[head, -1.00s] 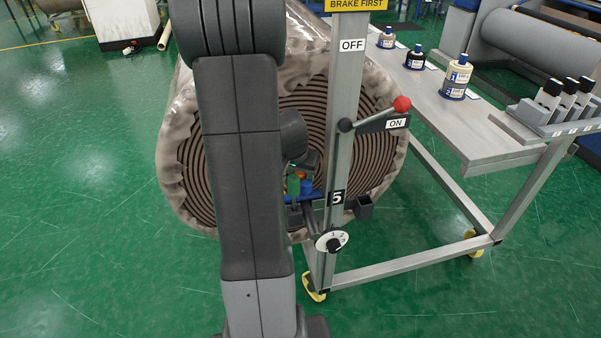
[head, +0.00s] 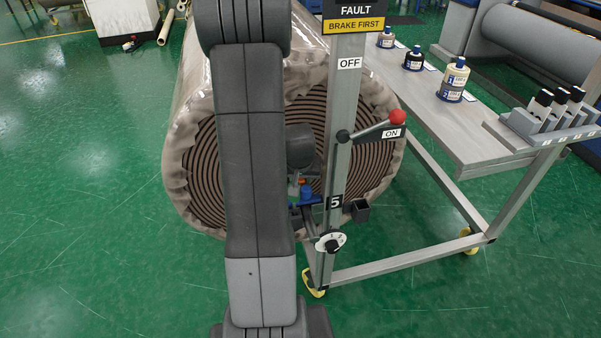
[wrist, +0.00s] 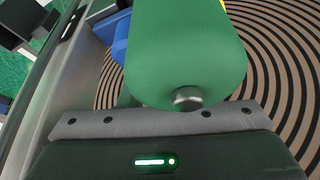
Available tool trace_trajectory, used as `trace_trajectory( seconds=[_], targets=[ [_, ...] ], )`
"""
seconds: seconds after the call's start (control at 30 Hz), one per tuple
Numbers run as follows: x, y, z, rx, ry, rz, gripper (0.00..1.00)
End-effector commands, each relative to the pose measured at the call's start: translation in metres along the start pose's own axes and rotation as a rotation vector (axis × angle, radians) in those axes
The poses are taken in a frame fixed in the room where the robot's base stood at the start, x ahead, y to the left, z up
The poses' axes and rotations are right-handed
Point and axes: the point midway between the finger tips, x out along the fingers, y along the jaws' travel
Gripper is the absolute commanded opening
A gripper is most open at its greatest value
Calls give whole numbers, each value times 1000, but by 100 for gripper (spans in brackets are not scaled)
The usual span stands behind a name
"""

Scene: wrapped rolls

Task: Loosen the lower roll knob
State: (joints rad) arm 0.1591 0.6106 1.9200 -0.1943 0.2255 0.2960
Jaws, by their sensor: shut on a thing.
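In the wrist view a green, rounded tool handle (wrist: 185,50) with a small metal stub at its end fills the space in front of my gripper (wrist: 185,95). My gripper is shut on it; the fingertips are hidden. In the head view my arm covers the gripper and the green handle. A black knob on a white numbered dial (head: 331,242) sits low on the grey post, under the "5" label. I cannot tell whether this is the lower roll knob. The wrapped roll (head: 205,165) stands behind the post, its brown spiral end facing me.
Beside the post is a blue holder (head: 306,193) with an orange piece. A red-balled lever (head: 397,117) points at "ON". A small black box (head: 358,211) juts from the post's right. A grey bench (head: 470,140) with bottles is at right. Green floor is open at left.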

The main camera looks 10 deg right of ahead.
Motion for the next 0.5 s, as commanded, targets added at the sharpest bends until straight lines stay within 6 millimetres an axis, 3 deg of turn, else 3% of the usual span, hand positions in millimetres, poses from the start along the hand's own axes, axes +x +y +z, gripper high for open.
trace_trajectory(
  seconds=[0.3,0.33,0.43,0.5],
  targets=[
    [0,0,0,-4,2,-1,7],
    [0,0,0,-4,2,-1,34],
    [0,0,0,-4,2,-1,52],
    [0,0,0,-4,2,-1,52]
  ],
)
